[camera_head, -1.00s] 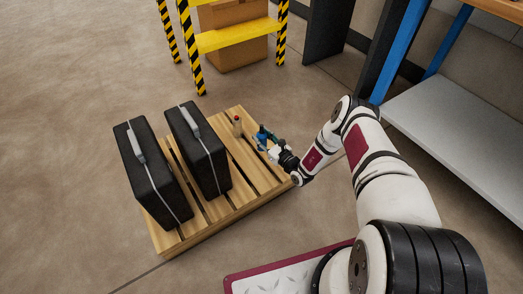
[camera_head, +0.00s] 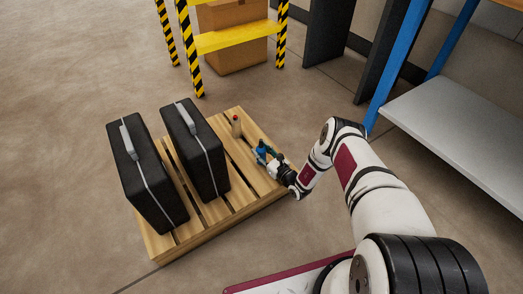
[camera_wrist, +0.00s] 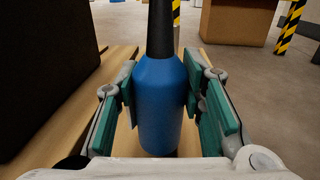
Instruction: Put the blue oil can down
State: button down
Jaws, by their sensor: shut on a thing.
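The blue oil can (camera_wrist: 160,105) has a round blue body and a dark spout. In the wrist view it is upright between the green pads of my gripper (camera_wrist: 160,100), which is shut on it. In the head view my gripper (camera_head: 266,155) is low over the right part of the wooden pallet (camera_head: 248,139), with the blue can (camera_head: 261,147) partly hidden by the fingers. The can's base is low, close to the pallet boards; I cannot tell whether it touches them.
Two black cases (camera_head: 146,170) (camera_head: 195,149) stand upright on the left of the pallet. A yellow-and-black striped stand (camera_head: 235,36) with a cardboard box (camera_head: 237,58) is behind. A grey shelf (camera_head: 455,130) is at the right.

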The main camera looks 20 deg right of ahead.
jog(key=shift+f+b, duration=0.3)
jog(key=shift+f, duration=0.25)
jog(key=shift+f, duration=0.55)
jog(key=c, duration=1)
grip_release()
jog(key=v, duration=1.2)
jog(key=shift+f, duration=0.1)
